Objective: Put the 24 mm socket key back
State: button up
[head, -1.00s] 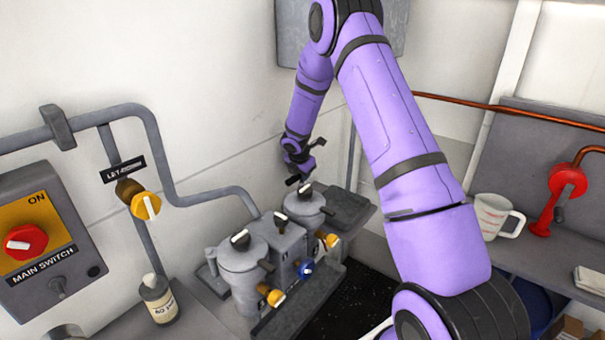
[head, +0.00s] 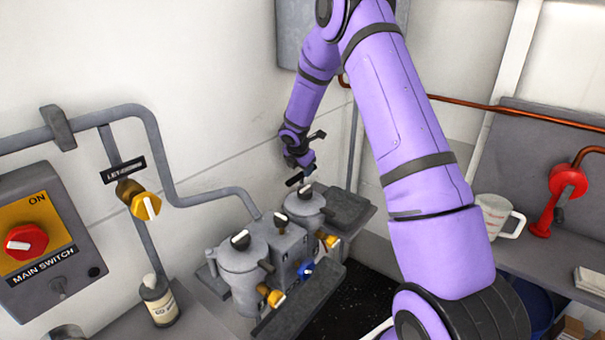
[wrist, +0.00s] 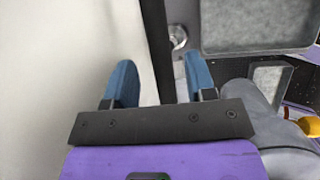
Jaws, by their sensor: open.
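My gripper (head: 303,176) is at the back wall, above and just behind the right-hand grey canister (head: 304,205). In the wrist view my gripper (wrist: 158,85) has its two blue fingers spread apart with nothing held between them. A small silver round-headed metal piece (wrist: 178,38) shows ahead of the fingers, beside the grey tray. I cannot tell whether it is the 24 mm socket key. No size marking can be read, and I cannot make out the key for certain in the head view.
A shallow grey tray (head: 348,207) sits right of the canisters. The left canister (head: 243,262) carries a black-and-white knob. A grey pipe (head: 205,200) runs along the wall. A white mug (head: 495,215) stands on the right bench. A dark vertical strip (wrist: 155,40) passes between the fingers.

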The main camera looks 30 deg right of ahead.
jog(key=s+a+r+m, duration=0.3)
jog(key=s+r+m, duration=0.1)
jog(key=s+r, duration=0.4)
jog(key=s+a+r+m, duration=0.3)
jog(key=s+a+r, duration=0.15)
jog(key=r, duration=0.55)
jog(key=s+a+r+m, duration=0.2)
jog(key=s+r+m, duration=0.2)
jog(key=s+r, duration=0.45)
jog(key=s+a+r+m+y, duration=0.1)
jog(key=s+a+m, duration=0.1)
jog(key=s, duration=0.5)
jog(key=s+a+r+m+t+y, duration=0.1)
jog(key=s+a+r+m, duration=0.1)
jog(key=s+m, duration=0.3)
jog(key=s+a+r+m+y, duration=0.1)
jog(key=s+a+m, duration=0.2)
jog(key=s, duration=0.8)
jog(key=shift+a+r+m+t+y, duration=0.15)
jog(key=shift+a+m+t+y, duration=0.15)
jog(key=shift+a+t+y, duration=0.15)
jog(key=shift+o, duration=0.2)
